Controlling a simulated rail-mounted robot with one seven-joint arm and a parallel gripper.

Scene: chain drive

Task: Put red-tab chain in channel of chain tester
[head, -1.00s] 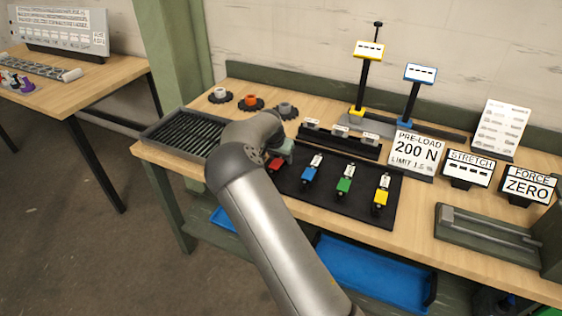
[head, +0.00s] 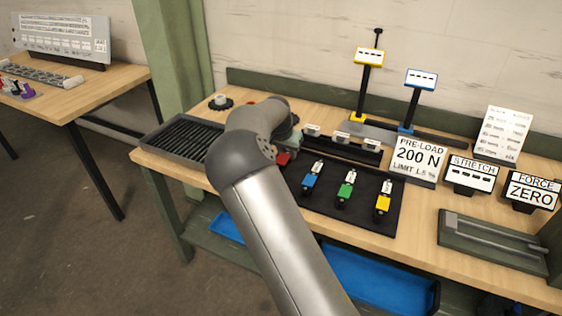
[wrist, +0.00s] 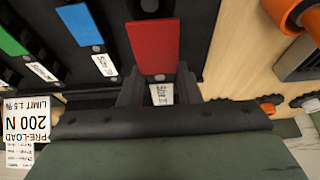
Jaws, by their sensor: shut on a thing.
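The red-tab chain shows as a red tab (wrist: 155,45) with a white label between my gripper's fingers (wrist: 157,92) in the wrist view. My gripper is shut on it, and the red tab looks larger and nearer than the other tabs, raised off the black mat. In the head view the red tab (head: 284,158) shows just beyond my arm, which hides most of my gripper (head: 290,146). A grey-green fixture with a long channel (head: 495,238), apparently the chain tester, lies at the right of the bench, well apart from my gripper.
Blue (head: 308,181), green (head: 344,190) and yellow (head: 383,203) tabs lie on the black mat (head: 362,222). A black rack (head: 350,150) stands behind them. The pre-load sign (head: 418,158), stretch sign (head: 471,175) and force sign (head: 532,188) stand behind the fixture. A slatted tray (head: 182,140) is at left.

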